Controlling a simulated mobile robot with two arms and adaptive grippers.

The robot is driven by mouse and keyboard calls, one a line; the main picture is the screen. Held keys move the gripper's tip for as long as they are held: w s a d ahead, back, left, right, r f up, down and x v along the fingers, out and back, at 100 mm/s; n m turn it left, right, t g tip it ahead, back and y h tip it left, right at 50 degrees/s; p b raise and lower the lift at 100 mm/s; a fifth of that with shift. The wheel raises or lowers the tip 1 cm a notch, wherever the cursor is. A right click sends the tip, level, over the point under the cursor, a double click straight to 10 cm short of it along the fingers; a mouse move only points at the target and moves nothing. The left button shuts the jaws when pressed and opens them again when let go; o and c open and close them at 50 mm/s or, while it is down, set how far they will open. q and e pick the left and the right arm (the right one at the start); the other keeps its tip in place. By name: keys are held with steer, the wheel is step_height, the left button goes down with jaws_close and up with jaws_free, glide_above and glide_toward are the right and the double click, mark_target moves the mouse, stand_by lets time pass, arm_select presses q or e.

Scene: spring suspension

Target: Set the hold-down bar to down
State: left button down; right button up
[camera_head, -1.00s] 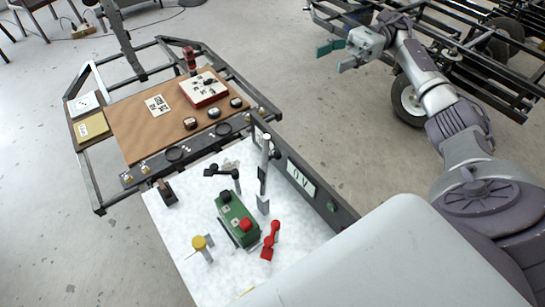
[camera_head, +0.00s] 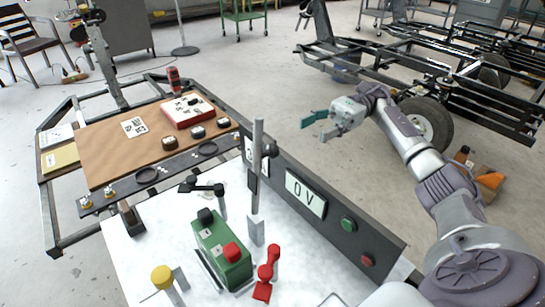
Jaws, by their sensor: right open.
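A green battery-like block (camera_head: 226,262) with a black cap and a red cap sits on the white surface. Behind it, a black bar (camera_head: 204,188) lies about level on a short grey post. A red lever-like piece (camera_head: 266,272) stands just right of the block. I cannot tell for sure which piece is the hold-down bar. A tall grey upright (camera_head: 257,175) rises behind the block. My right gripper (camera_head: 312,129) is open and empty, out over the floor beyond the panel, well apart from these pieces. My left gripper is out of view.
A dark panel with a "0 V" display (camera_head: 306,192), a green button (camera_head: 348,225) and a red button (camera_head: 367,260) borders the white surface (camera_head: 145,235). A yellow-topped knob (camera_head: 162,276) stands front left. A brown board (camera_head: 110,155) lies beyond. A wheeled frame (camera_head: 440,80) stands behind my right arm.

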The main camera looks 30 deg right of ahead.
mark_target(272, 149)
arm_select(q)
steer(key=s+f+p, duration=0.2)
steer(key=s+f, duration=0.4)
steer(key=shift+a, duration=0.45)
arm_select(e)
steer(key=a, duration=0.8)
steer(key=s+a, duration=0.1)
steer(key=a, duration=0.3)
steer(key=shift+a, duration=0.4)
steer(key=shift+c, duration=0.2)
jaws_close()
